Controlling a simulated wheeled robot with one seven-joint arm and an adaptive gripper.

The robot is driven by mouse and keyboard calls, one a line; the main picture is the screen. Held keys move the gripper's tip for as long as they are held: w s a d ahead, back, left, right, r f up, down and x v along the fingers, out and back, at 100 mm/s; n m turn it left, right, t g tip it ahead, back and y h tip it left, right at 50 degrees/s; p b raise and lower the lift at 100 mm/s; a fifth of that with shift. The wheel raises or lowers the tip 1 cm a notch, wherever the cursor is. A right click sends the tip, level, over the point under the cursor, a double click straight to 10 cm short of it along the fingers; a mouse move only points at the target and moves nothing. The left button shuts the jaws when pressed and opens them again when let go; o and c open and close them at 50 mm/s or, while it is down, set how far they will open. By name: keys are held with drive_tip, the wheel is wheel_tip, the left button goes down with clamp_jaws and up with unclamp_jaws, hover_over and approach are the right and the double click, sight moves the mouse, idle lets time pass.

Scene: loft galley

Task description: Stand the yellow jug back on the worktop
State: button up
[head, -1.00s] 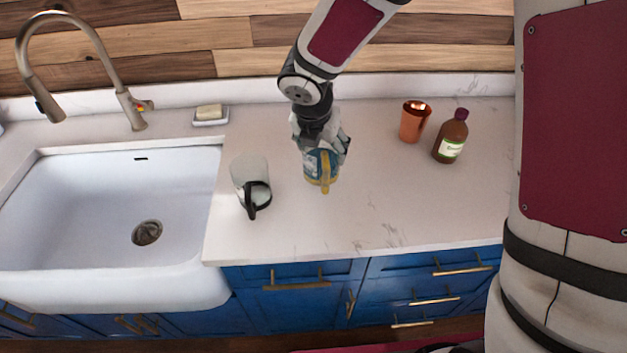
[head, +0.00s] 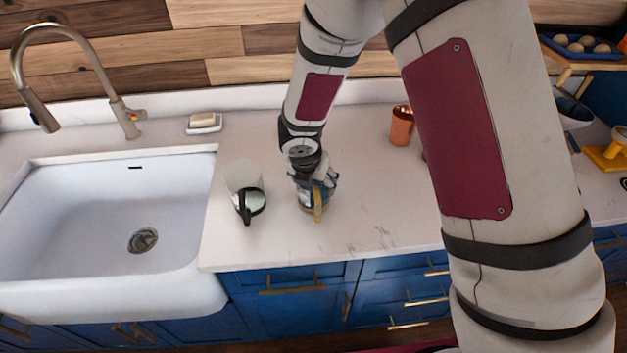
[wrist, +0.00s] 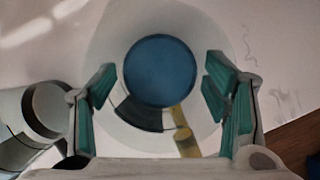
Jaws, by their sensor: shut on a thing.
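In the wrist view the jug's round blue part (wrist: 160,70) lies between the two green-padded fingers, with the yellow handle (wrist: 184,138) below. Part of the jug is hidden by the gripper in the head view. I cannot tell whether its base touches the worktop.
A pale jug with a black handle (head: 243,180) stands close on the left, near the sink (head: 110,200). A copper cup (head: 402,125) stands behind right. A soap dish (head: 204,127) is at the back. The worktop in front of the jug is clear.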

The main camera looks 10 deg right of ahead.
drive_tip(key=shift+f, duration=0.15)
drive_tip(key=o, duration=1.6)
drive_tip(key=shift+r, duration=0.5)
drive_tip(key=v, duration=1.1)
drive_tip(key=shift+s+r+b, duration=0.2)
drive_tip(key=shift+b, duration=0.15)
